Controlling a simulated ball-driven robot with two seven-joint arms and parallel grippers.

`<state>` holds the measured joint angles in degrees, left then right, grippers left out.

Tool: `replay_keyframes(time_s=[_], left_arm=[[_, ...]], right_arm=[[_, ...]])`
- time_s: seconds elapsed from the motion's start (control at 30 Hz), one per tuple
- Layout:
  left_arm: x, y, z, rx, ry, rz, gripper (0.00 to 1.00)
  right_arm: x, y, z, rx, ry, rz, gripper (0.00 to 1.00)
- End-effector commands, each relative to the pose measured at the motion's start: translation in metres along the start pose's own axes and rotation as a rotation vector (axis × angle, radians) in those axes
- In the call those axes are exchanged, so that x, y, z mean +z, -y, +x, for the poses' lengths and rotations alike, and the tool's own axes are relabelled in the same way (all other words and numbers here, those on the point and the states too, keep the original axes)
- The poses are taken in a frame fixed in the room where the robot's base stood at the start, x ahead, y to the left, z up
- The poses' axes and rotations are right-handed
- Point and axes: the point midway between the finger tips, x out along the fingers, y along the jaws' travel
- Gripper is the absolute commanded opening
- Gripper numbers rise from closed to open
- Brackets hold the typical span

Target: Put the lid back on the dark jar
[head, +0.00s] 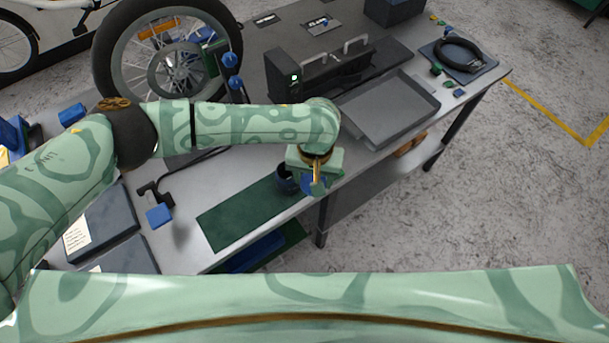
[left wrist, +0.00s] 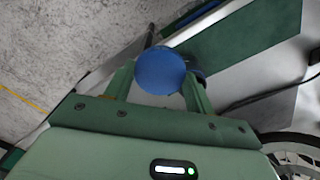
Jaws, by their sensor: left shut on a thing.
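My left gripper (head: 316,184) is over the near edge of the workbench, pointing down. It is shut on a round blue lid (left wrist: 160,70), whose flat disc shows between the fingers in the left wrist view. In the head view the lid (head: 307,184) is partly covered by the gripper. The dark jar (head: 286,181) stands on the green mat (head: 240,216), just left of the gripper. In the left wrist view the jar (left wrist: 198,69) is mostly hidden behind the lid and a finger. I cannot tell whether lid and jar touch. My right gripper is not in view.
A grey tray (head: 388,110) lies on the bench to the right, beside a black machine (head: 325,75). A bicycle wheel (head: 168,55) stands behind my left arm. A blue-ended clamp (head: 158,214) lies left of the mat. The bench edge is close to the gripper.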

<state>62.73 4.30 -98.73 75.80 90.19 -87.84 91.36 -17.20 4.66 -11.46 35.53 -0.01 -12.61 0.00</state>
Motion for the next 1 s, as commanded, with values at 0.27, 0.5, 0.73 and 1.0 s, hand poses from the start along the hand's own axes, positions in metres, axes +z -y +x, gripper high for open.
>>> replay_keyframes(time_s=[0.27, 0.5, 0.73, 1.0], left_arm=[[0.000, 0.000, 0.000, 0.000, 0.000, 0.000, 0.34], [-0.007, 0.041, -0.006, -0.008, -0.001, -0.034, 0.34], [0.008, 0.148, -0.047, -0.015, 0.000, -0.128, 0.34], [0.065, 0.214, -0.091, -0.002, 0.000, -0.199, 0.34]], right_arm=[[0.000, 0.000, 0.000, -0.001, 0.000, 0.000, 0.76], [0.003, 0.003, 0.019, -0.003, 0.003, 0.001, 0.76], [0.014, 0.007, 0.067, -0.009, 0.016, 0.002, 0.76], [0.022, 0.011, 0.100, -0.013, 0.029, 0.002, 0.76]])
